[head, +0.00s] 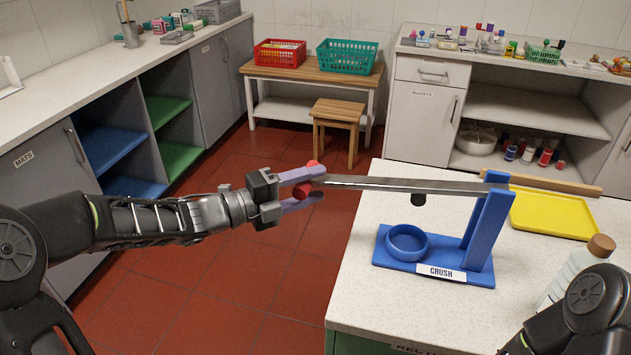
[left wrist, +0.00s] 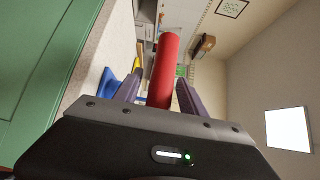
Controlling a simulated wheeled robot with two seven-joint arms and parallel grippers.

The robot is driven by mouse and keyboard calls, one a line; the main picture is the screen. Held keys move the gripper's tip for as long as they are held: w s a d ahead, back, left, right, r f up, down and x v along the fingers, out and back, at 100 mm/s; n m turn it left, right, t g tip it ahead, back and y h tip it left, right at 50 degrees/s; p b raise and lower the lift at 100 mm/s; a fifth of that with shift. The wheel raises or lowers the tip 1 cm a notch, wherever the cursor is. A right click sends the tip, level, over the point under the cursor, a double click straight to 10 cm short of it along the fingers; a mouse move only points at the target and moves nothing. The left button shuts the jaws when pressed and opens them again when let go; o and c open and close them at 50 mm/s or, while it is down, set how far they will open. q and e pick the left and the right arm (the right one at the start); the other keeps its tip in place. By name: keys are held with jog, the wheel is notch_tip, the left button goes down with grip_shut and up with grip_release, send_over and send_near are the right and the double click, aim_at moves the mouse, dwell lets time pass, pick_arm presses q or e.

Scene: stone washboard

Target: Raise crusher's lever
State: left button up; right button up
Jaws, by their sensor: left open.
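The blue crusher (head: 408,262), labelled CRUSH, stands on the white worktop. Its long metal lever (head: 400,185) runs from the blue uprights at right out past the table's left edge. It lies near level, with its black presser (head: 418,200) hanging above the blue cup (head: 407,241). The lever's far left end carries a red handle (head: 303,189). My left gripper (head: 301,187) is open, its purple fingers on either side of the handle. The left wrist view shows the red handle (left wrist: 164,70) between the two fingers; contact cannot be told. My right gripper is out of view.
A yellow tray (head: 553,213), a wooden rod (head: 556,182) and a white bottle with brown cap (head: 572,275) are on the worktop right of the crusher. Red floor is clear beneath my left gripper. A wooden stool (head: 337,114) stands behind.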

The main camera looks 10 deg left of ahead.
pick_arm(q)
jog(key=shift+w+d, duration=0.35)
jog(key=shift+d, duration=0.1)
jog(key=shift+c, duration=0.2)
grip_shut()
jog(key=shift+f, duration=0.1)
jog(key=shift+f, duration=0.1)
dwell(0.8)
